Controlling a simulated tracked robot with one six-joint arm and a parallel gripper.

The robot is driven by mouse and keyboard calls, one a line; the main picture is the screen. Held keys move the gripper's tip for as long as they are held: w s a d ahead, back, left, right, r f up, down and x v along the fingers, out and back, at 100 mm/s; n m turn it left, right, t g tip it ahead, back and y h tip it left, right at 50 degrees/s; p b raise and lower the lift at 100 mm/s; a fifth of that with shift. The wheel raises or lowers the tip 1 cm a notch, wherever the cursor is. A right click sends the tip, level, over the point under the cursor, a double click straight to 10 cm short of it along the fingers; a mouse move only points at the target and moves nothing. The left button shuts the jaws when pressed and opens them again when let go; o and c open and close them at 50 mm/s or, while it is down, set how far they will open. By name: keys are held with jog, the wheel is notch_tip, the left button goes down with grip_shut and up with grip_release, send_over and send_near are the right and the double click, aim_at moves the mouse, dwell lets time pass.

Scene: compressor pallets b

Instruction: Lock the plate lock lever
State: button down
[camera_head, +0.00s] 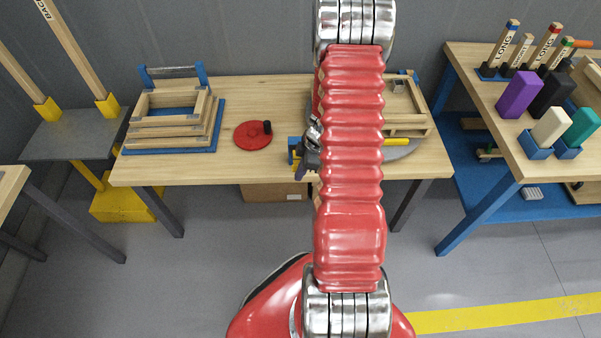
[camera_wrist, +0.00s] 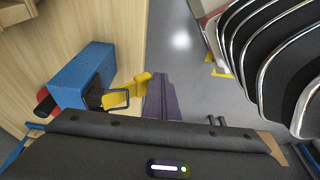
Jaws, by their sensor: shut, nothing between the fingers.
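In the wrist view a blue block (camera_wrist: 85,75) stands at the table's edge, with a yellow lever (camera_wrist: 125,96) coming out of its side towards my fingers. This looks like the plate lock lever; I cannot tell whether it is locked. My gripper (camera_wrist: 160,78) is shut and empty, its dark purple fingers just right of the lever's yellow end. I cannot tell whether they touch. In the head view the blue block (camera_head: 294,145) is at the table's front edge, with my gripper (camera_head: 301,174) beside it. My red arm hides part of the table behind.
The wooden table (camera_head: 190,172) holds a stack of wooden frames (camera_head: 172,132) on a blue base and a red disc (camera_head: 253,134) with a black knob. A yellow bar (camera_head: 397,142) lies right of my arm. Another table (camera_head: 470,75) with coloured blocks stands at the right.

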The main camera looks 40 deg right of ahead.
jog(key=shift+r, duration=0.2)
jog(key=shift+r, duration=0.6)
jog(key=shift+r, duration=0.1)
jog(key=s+a+r, duration=0.4)
jog(key=s+r, duration=0.5)
jog(key=shift+r, duration=0.25)
dwell(0.6)
dwell(0.6)
